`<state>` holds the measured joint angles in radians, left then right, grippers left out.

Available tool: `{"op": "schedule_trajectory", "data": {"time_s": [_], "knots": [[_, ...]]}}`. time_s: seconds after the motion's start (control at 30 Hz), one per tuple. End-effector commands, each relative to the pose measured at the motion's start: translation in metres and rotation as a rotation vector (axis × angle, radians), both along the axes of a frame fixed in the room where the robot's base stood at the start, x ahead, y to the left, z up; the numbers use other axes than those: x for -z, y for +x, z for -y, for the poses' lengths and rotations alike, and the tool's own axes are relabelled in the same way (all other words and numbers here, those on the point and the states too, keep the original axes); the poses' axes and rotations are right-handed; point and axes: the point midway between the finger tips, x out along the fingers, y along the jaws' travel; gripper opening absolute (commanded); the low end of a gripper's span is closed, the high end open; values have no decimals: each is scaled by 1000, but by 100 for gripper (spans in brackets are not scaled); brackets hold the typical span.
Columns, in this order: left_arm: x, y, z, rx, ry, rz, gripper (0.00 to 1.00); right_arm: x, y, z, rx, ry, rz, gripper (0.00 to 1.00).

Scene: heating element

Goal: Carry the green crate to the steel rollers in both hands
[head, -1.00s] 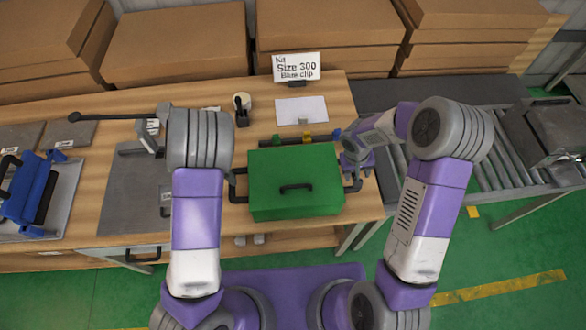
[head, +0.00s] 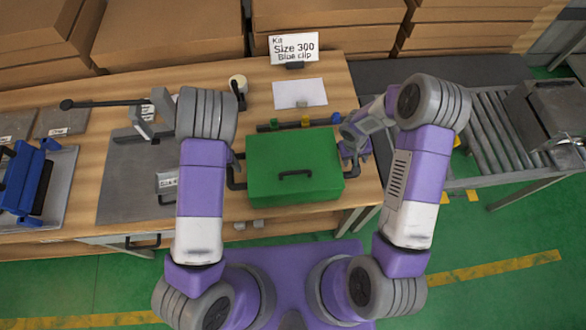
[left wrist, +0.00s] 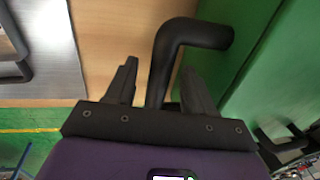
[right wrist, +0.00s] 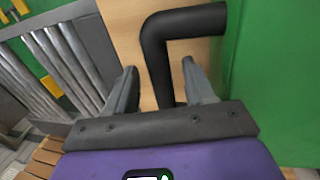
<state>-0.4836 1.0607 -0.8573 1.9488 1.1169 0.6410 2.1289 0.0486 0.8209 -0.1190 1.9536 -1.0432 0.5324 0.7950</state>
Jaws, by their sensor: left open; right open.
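The green crate (head: 293,160) sits closed on the wooden table, with a black handle on its front and one at each end. My left gripper (left wrist: 158,82) is open, with its fingers on either side of the crate's left handle (left wrist: 158,60). My right gripper (right wrist: 160,85) is open, with its fingers on either side of the right handle (right wrist: 158,60). In the head view, my left arm hides most of the left gripper, and my right gripper (head: 353,150) shows at the crate's right end. The steel rollers (head: 487,125) lie to the right of the table.
A grey metal box (head: 550,115) stands on the far right of the rollers. A blue fixture (head: 25,180) is at left.

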Motion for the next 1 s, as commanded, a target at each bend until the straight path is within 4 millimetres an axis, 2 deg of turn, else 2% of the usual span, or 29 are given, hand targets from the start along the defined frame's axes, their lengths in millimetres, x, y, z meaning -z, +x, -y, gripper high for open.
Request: {"op": "schedule_trajectory", "data": {"time_s": [0.2, 0.47, 0.57, 0.83, 1.0], "knots": [[15, 0, 3, 0, 1, 0, 53, 15, 0, 3, 0, 1, -1, 54], [16, 0, 3, 0, 0, 0, 53, 16, 0, 3, 1, 1, 0, 54], [16, 0, 3, 0, 0, 1, 41, 16, 0, 3, 0, 1, 0, 41], [16, 0, 3, 0, 0, 1, 0, 16, 0, 3, 0, 1, 0, 0], [16, 0, 3, 0, 0, 1, 0, 16, 0, 3, 0, 0, 0, 0]]}}
